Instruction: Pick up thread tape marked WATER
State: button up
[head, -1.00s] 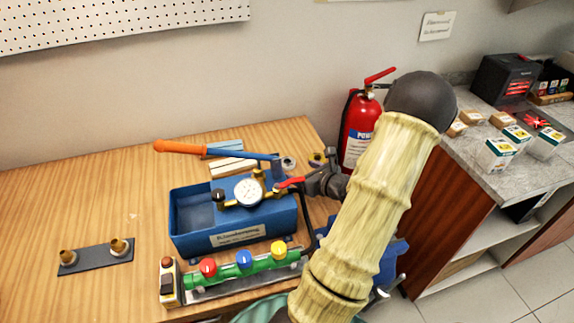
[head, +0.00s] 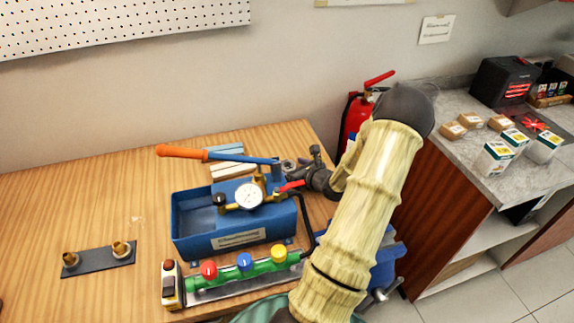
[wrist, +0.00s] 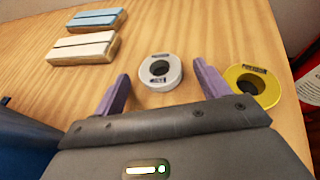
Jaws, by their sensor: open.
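In the wrist view a white tape ring (wrist: 148,83) lies flat on the wooden bench, with small dark label patches that I cannot read. A yellow tape ring (wrist: 241,93) lies to its right, its dark label also too small to read surely. My gripper (wrist: 161,71) is open and empty. Its two purple fingers are spread, and the white ring shows in the gap between them. The yellow ring is outside the right finger. Whether the fingers are at the ring's height, I cannot tell. In the head view my gripper mostly hides the rings.
A blue test pump (head: 235,222) with a gauge and orange-handled lever (head: 181,152) stands close to the left. Blue and white bars (head: 232,169) lie behind. A green valve manifold (head: 243,272) is in front. A red fire extinguisher (head: 356,115) stands beyond the bench's right edge.

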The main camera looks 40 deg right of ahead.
jog(key=shift+w+f, duration=0.1)
jog(key=shift+w, duration=0.2)
jog(key=c, duration=1)
